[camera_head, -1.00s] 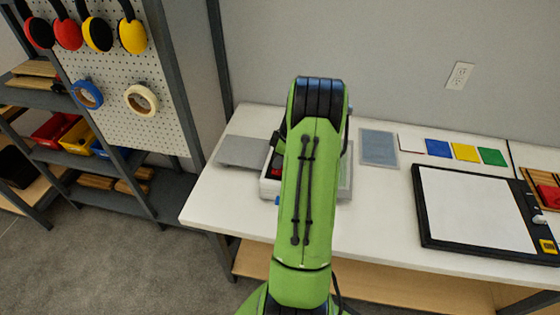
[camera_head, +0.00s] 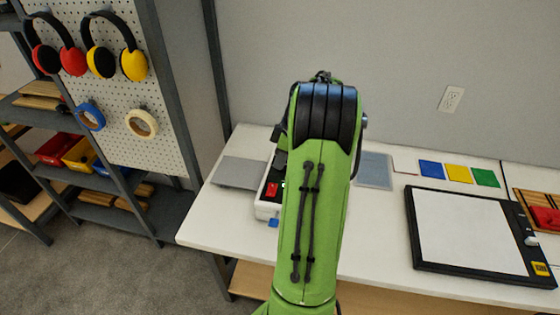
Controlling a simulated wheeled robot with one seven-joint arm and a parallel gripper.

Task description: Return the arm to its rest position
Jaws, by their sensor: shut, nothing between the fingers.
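My green arm rises from the bottom middle of the head view, with its dark elbow joint at the top, in front of the white table (camera_head: 385,238). My gripper is not visible; the arm itself hides the space behind it. A white device with a red switch (camera_head: 268,196) stands on the table, mostly hidden behind the arm.
A grey plate (camera_head: 239,173) lies left of the device and a blue-grey sheet (camera_head: 374,170) right of it. A black-framed white board (camera_head: 464,230) lies at the right. Blue (camera_head: 431,169), yellow (camera_head: 459,173) and green (camera_head: 486,177) squares lie behind it. A pegboard (camera_head: 130,80) with earmuffs stands left.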

